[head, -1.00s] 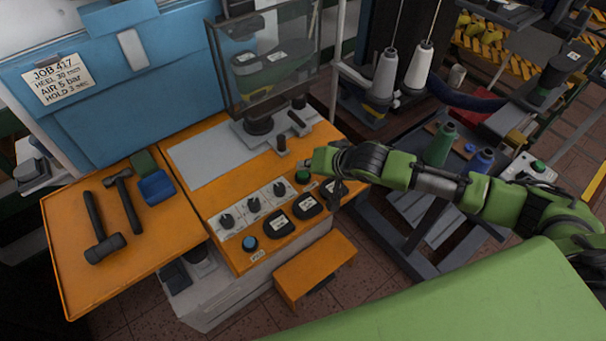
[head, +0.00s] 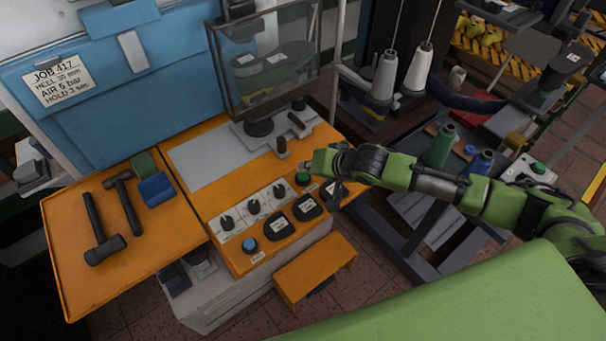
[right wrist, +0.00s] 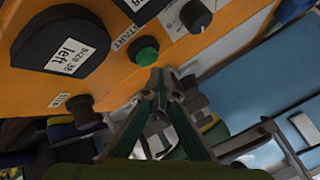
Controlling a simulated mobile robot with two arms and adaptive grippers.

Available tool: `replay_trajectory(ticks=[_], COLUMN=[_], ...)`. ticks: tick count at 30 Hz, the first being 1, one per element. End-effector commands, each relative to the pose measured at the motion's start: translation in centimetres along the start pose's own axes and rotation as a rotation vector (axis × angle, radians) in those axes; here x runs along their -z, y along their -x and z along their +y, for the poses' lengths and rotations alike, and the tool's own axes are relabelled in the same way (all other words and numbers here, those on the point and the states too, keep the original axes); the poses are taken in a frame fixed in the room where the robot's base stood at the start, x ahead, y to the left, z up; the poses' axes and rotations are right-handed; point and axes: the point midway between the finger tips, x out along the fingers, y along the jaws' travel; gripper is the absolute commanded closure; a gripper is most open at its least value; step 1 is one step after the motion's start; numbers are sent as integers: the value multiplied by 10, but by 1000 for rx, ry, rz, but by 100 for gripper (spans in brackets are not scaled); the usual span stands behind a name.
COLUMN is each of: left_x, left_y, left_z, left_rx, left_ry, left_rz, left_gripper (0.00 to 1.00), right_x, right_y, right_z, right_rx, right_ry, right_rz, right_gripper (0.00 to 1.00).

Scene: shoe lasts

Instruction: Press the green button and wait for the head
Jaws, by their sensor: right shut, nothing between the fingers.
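The green button (head: 303,177) sits on the orange top of the machine, near its right edge. In the right wrist view the green button (right wrist: 147,55) shows beside a START label. My right gripper (head: 336,190) is shut and empty, close to the button's right. In the right wrist view its fingertips (right wrist: 159,76) lie just below the button; I cannot tell whether they touch it. Which part is the head is unclear. My left gripper is out of view.
Hammers (head: 102,230) lie on the left orange shelf. Thread cones (head: 385,75) stand behind my right arm.

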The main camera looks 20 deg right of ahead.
Motion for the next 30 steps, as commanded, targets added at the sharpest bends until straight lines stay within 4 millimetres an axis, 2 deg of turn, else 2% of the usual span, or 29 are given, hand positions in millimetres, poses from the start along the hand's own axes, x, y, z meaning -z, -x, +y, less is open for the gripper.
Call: replay_trajectory(ticks=[30], left_x=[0], left_y=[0], left_z=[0], left_rx=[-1], left_ry=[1], left_rz=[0], left_gripper=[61], right_x=[-5], right_y=[-7], right_z=[5], right_rx=[0], right_ry=[0], right_rz=[0], right_gripper=[100])
